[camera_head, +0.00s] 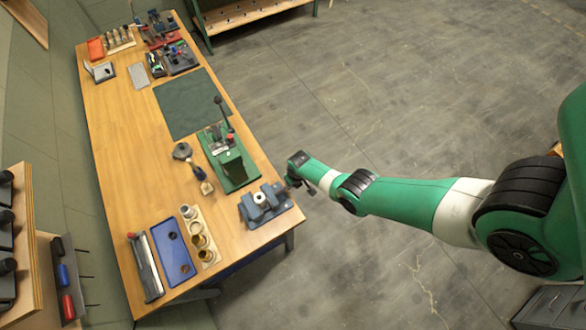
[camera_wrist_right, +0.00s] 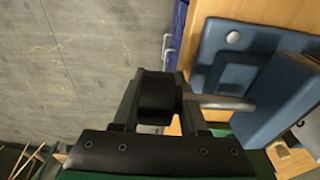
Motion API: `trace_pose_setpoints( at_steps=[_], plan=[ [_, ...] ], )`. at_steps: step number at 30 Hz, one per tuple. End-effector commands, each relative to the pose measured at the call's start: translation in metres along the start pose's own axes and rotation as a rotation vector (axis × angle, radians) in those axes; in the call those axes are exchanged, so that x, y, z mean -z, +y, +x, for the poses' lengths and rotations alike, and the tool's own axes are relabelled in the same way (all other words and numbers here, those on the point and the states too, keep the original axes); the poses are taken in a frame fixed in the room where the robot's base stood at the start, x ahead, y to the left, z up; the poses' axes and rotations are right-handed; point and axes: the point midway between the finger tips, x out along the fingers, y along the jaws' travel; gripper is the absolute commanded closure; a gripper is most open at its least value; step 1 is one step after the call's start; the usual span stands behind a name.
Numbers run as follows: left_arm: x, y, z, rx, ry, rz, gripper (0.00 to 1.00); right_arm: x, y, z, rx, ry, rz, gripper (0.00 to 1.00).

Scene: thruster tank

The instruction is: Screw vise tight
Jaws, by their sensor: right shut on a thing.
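The blue-grey vise (camera_head: 278,207) sits at the near right edge of the bench, and a light round part (camera_head: 259,198) shows between its jaws. In the right wrist view the blue vise body (camera_wrist_right: 240,75) is at the right, with a metal screw rod (camera_wrist_right: 222,102) running from it to a black handle (camera_wrist_right: 157,93). My right gripper (camera_wrist_right: 160,100) is shut on that handle, one finger on each side. In the head view my right gripper (camera_head: 300,184) is at the vise's outer side, beyond the bench edge. My left gripper is out of view.
The wooden bench (camera_head: 120,150) has a green press (camera_head: 232,160) next to the vise. A blue tray (camera_head: 172,252) and a wooden holder with rings (camera_head: 201,240) lie at the near end. A dark green mat (camera_head: 190,105) is beyond. Open floor (camera_head: 400,110) is at the right.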

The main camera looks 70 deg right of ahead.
Motion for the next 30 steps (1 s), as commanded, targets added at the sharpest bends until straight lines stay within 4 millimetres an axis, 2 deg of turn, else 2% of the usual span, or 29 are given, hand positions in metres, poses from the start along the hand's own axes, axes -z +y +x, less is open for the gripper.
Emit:
trace_pose_setpoints(
  at_steps=[9, 23, 24, 27, 30],
  plan=[
    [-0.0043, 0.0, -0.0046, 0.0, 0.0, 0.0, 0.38, -0.0026, 0.0026, 0.0015, -0.004, -0.096, 0.001, 1.0],
    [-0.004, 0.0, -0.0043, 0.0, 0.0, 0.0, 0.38, -0.0042, 0.0027, 0.0, -0.004, -0.112, 0.001, 1.0],
    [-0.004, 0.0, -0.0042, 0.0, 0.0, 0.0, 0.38, -0.0042, 0.0026, -0.0001, -0.004, -0.112, 0.001, 0.56],
    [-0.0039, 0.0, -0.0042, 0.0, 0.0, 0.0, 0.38, -0.0041, 0.0023, -0.0002, -0.003, -0.111, 0.001, 0.38],
    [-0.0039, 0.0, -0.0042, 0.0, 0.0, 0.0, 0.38, -0.0041, 0.0017, -0.0001, -0.002, -0.111, 0.001, 0.38]
  ],
)
